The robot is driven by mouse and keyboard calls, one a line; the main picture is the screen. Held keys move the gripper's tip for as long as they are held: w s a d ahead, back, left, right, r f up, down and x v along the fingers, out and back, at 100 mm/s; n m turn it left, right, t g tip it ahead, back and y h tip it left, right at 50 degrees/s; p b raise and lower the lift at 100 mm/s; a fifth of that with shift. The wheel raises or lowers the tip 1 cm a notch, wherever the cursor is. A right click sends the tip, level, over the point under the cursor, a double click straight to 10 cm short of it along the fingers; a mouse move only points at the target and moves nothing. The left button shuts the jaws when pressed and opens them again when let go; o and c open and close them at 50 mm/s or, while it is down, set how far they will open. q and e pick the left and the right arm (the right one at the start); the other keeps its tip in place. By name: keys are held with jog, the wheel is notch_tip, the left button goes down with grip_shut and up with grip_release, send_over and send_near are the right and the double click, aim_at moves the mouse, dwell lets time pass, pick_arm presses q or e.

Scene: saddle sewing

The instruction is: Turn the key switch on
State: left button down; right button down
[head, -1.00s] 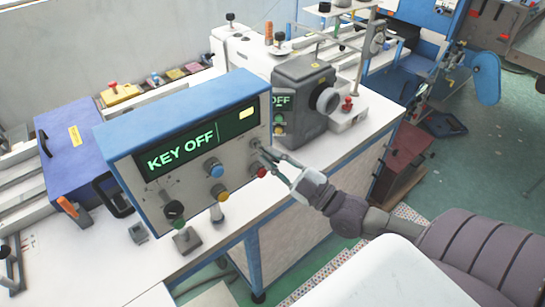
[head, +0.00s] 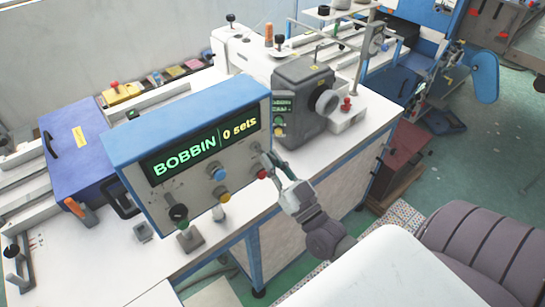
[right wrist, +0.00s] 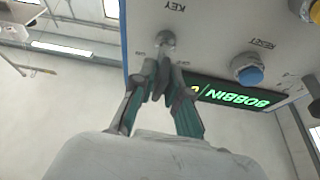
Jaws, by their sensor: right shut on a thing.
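The control box (head: 190,115) has a blue top and a green-lit display (head: 205,145) that reads "BOBBIN 0 sets". The key switch (right wrist: 166,40) is a small metal part beside the "KEY" label, upside down in the right wrist view, at the right end of the box's front in the head view. My right gripper (head: 270,163) is at that end of the panel. In the right wrist view its fingers (right wrist: 160,72) are closed around a dark key (right wrist: 161,78) at the switch; the fingers partly hide it. My left gripper is not in view.
A blue reset button (right wrist: 247,69) shows near the key switch. A grey sewing machine head (head: 303,95) stands behind the box, and a blue case (head: 78,150) lies left.

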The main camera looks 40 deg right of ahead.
jog(key=m+h+p, duration=0.1)
jog(key=m, duration=0.2)
jog(key=m+h+p, duration=0.1)
jog(key=m+h, duration=0.1)
jog(key=m, duration=0.1)
jog(key=shift+r+m+g, duration=0.2)
jog(key=shift+m+g, duration=0.1)
jog(key=shift+f+m+g+h+p, duration=0.1)
jog(key=shift+m+g+h+p, duration=0.15)
jog(key=shift+m+h+p, duration=0.6)
jog(key=shift+m+g+h+p, duration=0.15)
jog(key=shift+m+g+h, duration=0.1)
jog(key=shift+m, duration=1.1)
jog(key=c, duration=1.3)
grip_release()
jog(key=shift+f, duration=0.1)
jog(key=shift+s, duration=0.15)
jog(key=v, duration=1.1)
jog(key=shift+s, duration=0.35)
